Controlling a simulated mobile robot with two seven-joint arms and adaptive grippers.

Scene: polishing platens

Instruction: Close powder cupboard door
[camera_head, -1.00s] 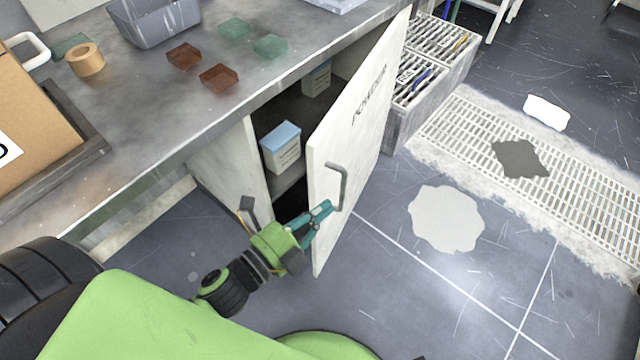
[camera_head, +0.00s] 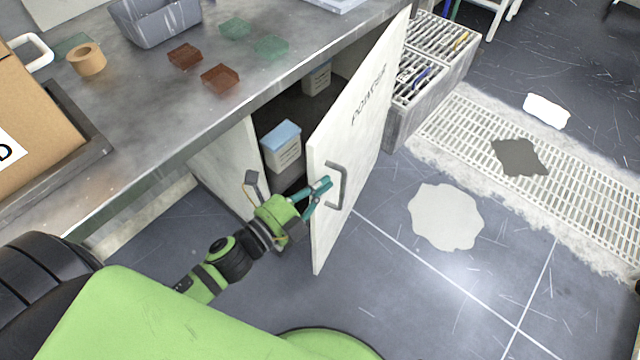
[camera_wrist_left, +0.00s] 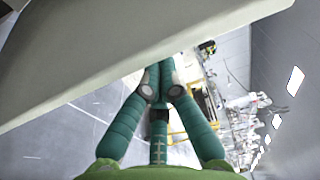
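The powder cupboard door (camera_head: 362,130) is white, lettered POWDER, and stands wide open from the bench front. Its grey bar handle (camera_head: 343,187) is on the outer face near the free edge. My left gripper (camera_head: 322,193), with teal fingers, is at that free edge, just left of the handle. In the left wrist view the fingertips (camera_wrist_left: 162,89) lie beneath a large pale panel (camera_wrist_left: 110,40), likely the door. My right gripper is not in view.
Inside the cupboard is a blue-lidded white tub (camera_head: 282,146), with another container (camera_head: 317,78) further back. The worktop (camera_head: 130,115) above holds trays, a tape roll (camera_head: 86,59) and a cardboard box (camera_head: 30,130). A slatted crate (camera_head: 432,75) stands beyond the door. Floor to the right is open.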

